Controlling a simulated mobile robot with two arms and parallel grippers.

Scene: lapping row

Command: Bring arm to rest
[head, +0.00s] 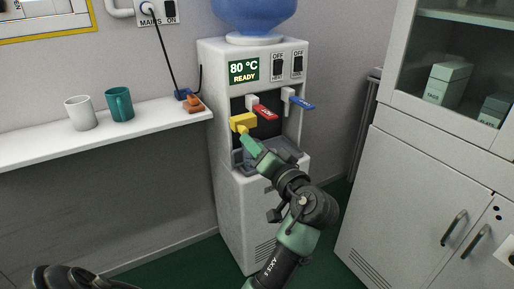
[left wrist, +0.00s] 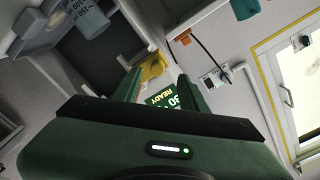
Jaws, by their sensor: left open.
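My left gripper (head: 248,143) reaches up from the bottom of the head view to the front of the white water dispenser (head: 222,100). Its green fingers are just below a yellow block (head: 243,122) left of the red tap (head: 264,112). In the left wrist view the fingers (left wrist: 160,76) stand apart with nothing held between them. The yellow block (left wrist: 153,66) shows beyond the gap, with the display (left wrist: 163,98) near it. Whether a finger touches the block I cannot tell. My right gripper is not in view.
A blue tap (head: 301,102) is right of the red one. The display (head: 244,70) reads 80 °C READY. A white shelf (head: 40,145) at left holds a white mug (head: 81,113) and a teal mug (head: 119,104). A grey cabinet (head: 400,190) stands at right.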

